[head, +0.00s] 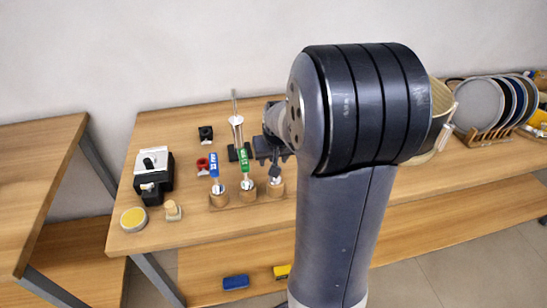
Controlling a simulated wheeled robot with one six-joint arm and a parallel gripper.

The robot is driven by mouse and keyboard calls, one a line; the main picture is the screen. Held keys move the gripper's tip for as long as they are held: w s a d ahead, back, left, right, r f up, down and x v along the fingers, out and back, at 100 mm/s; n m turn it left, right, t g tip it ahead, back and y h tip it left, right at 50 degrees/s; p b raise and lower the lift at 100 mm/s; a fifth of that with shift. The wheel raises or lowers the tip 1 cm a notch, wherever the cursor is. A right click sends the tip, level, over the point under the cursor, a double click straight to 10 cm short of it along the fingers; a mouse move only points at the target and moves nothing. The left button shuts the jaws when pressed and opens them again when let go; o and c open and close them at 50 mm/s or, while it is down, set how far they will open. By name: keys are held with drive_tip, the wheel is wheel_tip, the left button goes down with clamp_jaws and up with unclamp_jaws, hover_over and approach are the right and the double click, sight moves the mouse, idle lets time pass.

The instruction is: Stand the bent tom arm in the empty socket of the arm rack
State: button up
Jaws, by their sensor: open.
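An upright silver tube (236,128) with a thin rod on top stands at the middle back of the table, on a black base (234,155). It may be a tom arm in the arm rack, but the picture is too small to tell. My gripper (271,160) is open, just right of this tube and above the table. Its jaws seem empty, and my arm covers the area to their right. I cannot make out a bent tom arm or an empty socket for certain.
A wooden strip with three round holders (247,196) lies in front, with blue, green and dark-topped items. A black-and-white device (153,172), yellow-topped tin (133,218), red part (203,165) and black block (206,133) stand left. Plates in a rack (495,105) stand far right.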

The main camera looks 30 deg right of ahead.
drive_tip(key=shift+r, duration=0.1)
drive_tip(key=v, duration=1)
drive_tip(key=shift+s+r, duration=0.2)
drive_tip(key=shift+r, duration=0.1)
drive_tip(key=x, duration=1.1)
drive_tip(key=shift+r+p, duration=0.45)
drive_tip(key=shift+r, duration=0.05)
drive_tip(key=shift+r+p, duration=0.3)
drive_tip(key=shift+r, duration=0.1)
